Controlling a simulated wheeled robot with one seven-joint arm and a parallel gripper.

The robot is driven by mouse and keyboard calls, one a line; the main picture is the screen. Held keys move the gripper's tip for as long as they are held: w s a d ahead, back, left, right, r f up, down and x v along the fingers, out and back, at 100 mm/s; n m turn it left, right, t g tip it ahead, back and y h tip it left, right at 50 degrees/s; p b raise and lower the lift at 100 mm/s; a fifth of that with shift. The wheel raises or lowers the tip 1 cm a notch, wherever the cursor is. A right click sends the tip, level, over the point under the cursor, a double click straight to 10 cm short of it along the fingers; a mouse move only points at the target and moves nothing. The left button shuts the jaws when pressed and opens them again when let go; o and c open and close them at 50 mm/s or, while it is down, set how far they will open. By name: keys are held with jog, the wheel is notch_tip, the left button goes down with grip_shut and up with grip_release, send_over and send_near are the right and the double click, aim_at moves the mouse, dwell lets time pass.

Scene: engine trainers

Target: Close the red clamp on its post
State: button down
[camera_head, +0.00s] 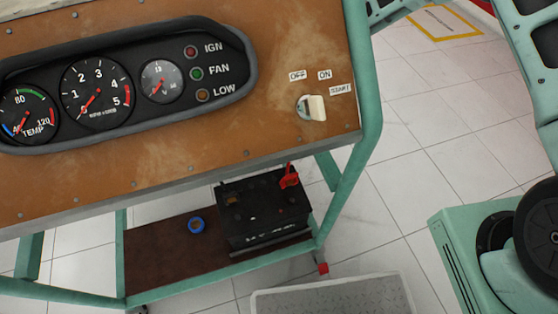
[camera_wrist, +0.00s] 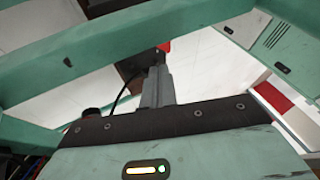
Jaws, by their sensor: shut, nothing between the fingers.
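The red clamp (camera_head: 289,177) sits at the top right corner of the black battery (camera_head: 262,212) in the head view. Its handle sticks up, but whether its jaws surround the post is too small to tell. In the wrist view my gripper (camera_wrist: 157,66) is shut and empty, with its grey fingers pointing away from the camera. A small red patch (camera_wrist: 164,46) shows just past the fingertips; I cannot tell whether it is the clamp. My gripper does not show in the head view.
The battery stands on a brown lower shelf (camera_head: 160,262) beside a blue ring (camera_head: 196,226). The gauge panel (camera_head: 290,40) overhangs from above. A teal frame tube (camera_head: 345,195) rises right of the battery. A teal bar (camera_wrist: 90,75) crosses the wrist view. Pale floor lies to the right.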

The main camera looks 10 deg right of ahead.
jog(key=shift+w+a+f, duration=0.15)
jog(key=shift+a+f, duration=0.05)
jog(key=x, duration=1)
dwell(0.3)
